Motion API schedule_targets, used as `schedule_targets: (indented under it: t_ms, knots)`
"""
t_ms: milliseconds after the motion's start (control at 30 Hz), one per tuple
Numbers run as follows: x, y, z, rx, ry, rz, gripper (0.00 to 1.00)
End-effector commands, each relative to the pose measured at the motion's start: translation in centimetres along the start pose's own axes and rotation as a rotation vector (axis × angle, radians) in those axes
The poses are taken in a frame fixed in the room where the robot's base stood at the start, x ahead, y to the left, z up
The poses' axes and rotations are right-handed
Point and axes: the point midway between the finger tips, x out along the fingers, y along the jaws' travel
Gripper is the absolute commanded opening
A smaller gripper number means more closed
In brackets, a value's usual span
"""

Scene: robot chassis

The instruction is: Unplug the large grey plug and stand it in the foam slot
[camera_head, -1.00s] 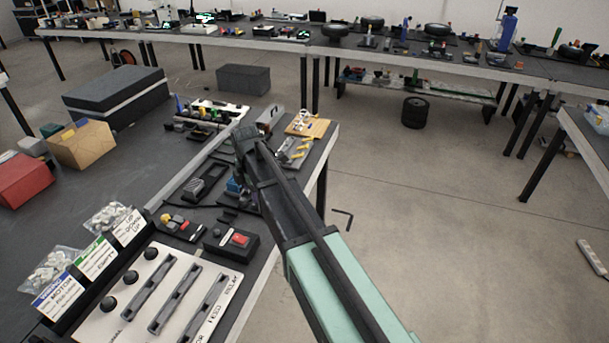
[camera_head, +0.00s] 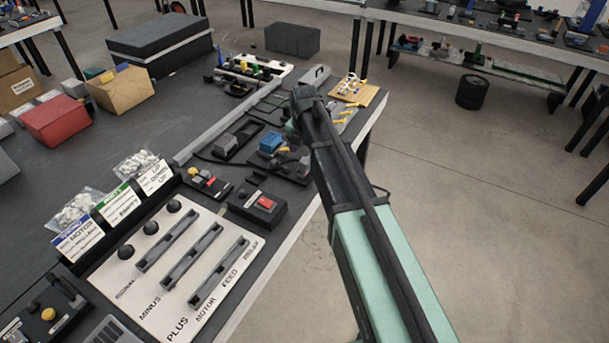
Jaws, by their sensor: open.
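A grey block (camera_head: 227,143) sits in a black frame (camera_head: 213,156) on the workbench; it looks like a grey plug, but I cannot tell if it is plugged in. A blue connector (camera_head: 270,142) with grey parts beside it sits on a dark base to its right. My gripper (camera_head: 292,133) is near the bench's right side, just right of the blue connector, mostly hidden behind my own wrist. It is open, with nothing seen in it. It is apart from the grey block. I cannot make out which dark piece is the foam slot.
A white panel (camera_head: 142,308) with dark slots and black knobs lies in front. A black box with a red switch (camera_head: 265,203) stands near the right edge. Boxes, a red bin (camera_head: 57,121) and a dark foam block (camera_head: 160,50) stand left and behind.

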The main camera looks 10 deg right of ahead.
Motion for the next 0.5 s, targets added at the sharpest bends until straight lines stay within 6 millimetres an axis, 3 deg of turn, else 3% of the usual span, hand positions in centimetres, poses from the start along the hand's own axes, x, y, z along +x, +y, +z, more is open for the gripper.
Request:
schedule_targets:
  t_ms: [167,400,500]
  knots:
    - [0.9,0.0,0.0,0.001,0.000,0.000,0.60]
    - [5.5,-0.1,-0.1,0.001,0.000,0.000,0.60]
    - [5.5,-0.1,-0.1,0.001,0.000,0.000,0.60]
